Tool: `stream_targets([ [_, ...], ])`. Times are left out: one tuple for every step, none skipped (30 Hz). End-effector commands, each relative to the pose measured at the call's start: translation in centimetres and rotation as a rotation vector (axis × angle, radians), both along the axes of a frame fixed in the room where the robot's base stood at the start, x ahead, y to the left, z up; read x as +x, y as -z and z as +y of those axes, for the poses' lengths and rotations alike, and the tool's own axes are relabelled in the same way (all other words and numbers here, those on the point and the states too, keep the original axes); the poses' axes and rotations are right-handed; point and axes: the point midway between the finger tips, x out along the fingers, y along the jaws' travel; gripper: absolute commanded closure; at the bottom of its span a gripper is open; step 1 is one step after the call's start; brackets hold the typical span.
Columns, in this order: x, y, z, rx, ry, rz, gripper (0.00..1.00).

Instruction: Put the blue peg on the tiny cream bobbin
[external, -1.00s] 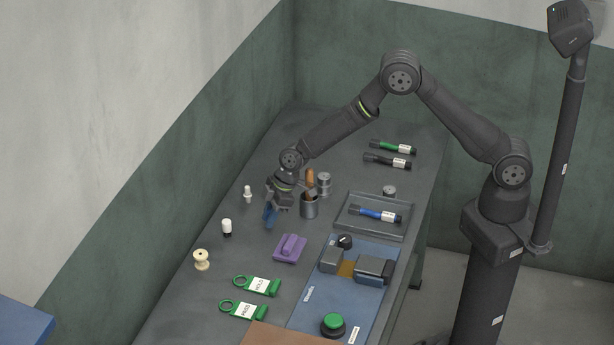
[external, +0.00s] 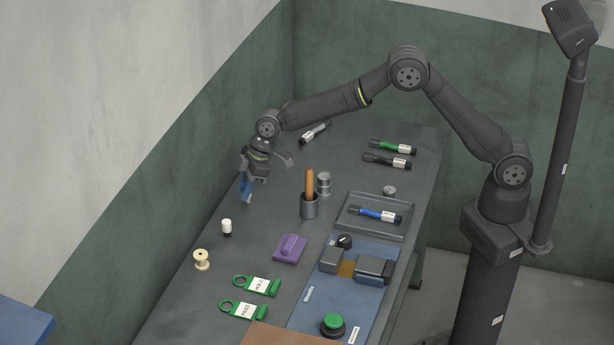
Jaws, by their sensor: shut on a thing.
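My gripper (external: 248,180) hangs near the far left edge of the table, pointing down. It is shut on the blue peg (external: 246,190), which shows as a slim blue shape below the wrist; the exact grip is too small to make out. A small cream bobbin (external: 201,260) with flanged ends stands upright near the left edge, toward the front and well apart from my gripper. A tinier pale bobbin-like piece that stood where my gripper now hangs is hidden behind the gripper and the blue shape. I cannot tell whether the peg touches it.
A white piece with a black base (external: 227,228) stands between the gripper and the cream bobbin. A grey cup with a brown handle (external: 309,205), a purple block (external: 290,248), and a tray (external: 345,228) with a blue marker (external: 375,214) lie to the right. Green tags are in front.

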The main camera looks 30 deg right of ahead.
Motion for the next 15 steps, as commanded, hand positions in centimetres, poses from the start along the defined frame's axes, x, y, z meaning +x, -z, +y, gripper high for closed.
stream_targets([
  [0.0,-0.5,1.6,0.003,-0.003,-0.001,1.00],
  [0.0,-0.8,2.4,0.003,-0.003,-0.001,1.00],
  [0.0,-1.2,3.3,0.002,-0.002,-0.002,1.00],
  [0.0,-1.5,4.0,0.002,-0.001,-0.003,1.00],
  [0.0,-1.8,4.6,0.002,0.000,-0.002,1.00],
  [0.0,-2.1,5.4,0.001,0.001,-0.003,1.00],
  [-0.1,-2.3,5.9,0.001,0.002,-0.003,1.00],
  [-0.1,-2.6,6.4,0.001,0.003,-0.005,1.00],
  [-0.2,-2.8,6.9,-0.001,0.004,-0.005,1.00],
  [-0.2,-3.0,7.2,-0.001,0.006,-0.005,1.00],
  [-0.2,-3.2,7.5,-0.001,0.008,-0.005,1.00],
  [-0.3,-3.3,7.8,-0.003,0.009,-0.006,1.00],
  [-0.3,-3.4,8.0,-0.003,0.010,-0.006,1.00],
  [-0.3,-3.5,8.2,-0.003,0.010,-0.006,1.00],
  [-0.5,-3.4,8.4,-0.004,0.012,-0.007,1.00],
])
